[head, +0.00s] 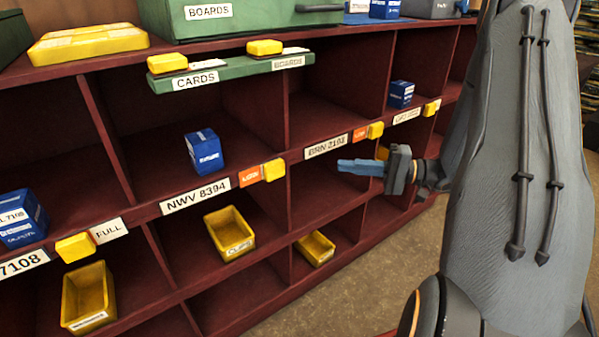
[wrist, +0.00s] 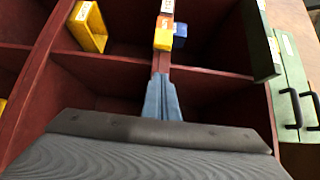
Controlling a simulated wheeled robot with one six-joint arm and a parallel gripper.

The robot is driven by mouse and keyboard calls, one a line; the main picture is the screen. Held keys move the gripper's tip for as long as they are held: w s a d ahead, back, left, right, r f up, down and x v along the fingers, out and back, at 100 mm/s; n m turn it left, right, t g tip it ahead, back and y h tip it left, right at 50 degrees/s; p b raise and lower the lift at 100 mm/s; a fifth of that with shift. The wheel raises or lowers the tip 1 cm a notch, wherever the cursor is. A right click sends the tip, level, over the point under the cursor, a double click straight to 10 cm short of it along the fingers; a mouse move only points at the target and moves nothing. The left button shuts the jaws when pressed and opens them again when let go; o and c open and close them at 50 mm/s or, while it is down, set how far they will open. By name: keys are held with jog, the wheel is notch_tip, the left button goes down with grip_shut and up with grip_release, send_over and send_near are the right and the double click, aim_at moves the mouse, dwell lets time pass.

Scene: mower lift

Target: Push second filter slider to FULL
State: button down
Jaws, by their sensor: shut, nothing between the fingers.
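The second filter slider is a yellow block (head: 274,169) on the shelf edge right of the NWV 8394 label (head: 196,196). An orange label (head: 250,177) shows directly left of it, and no FULL lettering shows there. My gripper (head: 342,166) is shut and empty, its blue fingers pointing left, to the right of this slider and apart from it. In the wrist view the closed fingertips (wrist: 160,80) lie along the shelf edge, with the yellow slider (wrist: 163,39) beyond them and a visible gap between.
The first slider (head: 75,247) sits left of an uncovered FULL label (head: 109,230). Another slider (head: 375,130) is right of the BRN 2194 label (head: 325,147). A blue box (head: 204,151) stands above the NWV label, and a yellow bin (head: 229,233) sits below.

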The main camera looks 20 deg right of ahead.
dwell(0.3)
jog(key=p, duration=0.1)
send_near(274, 170)
jog(key=w, duration=0.1)
jog(key=w+a, duration=0.1)
jog(key=w, duration=0.1)
jog(key=w+a+f, duration=0.1)
jog(key=w, duration=0.1)
dwell(0.4)
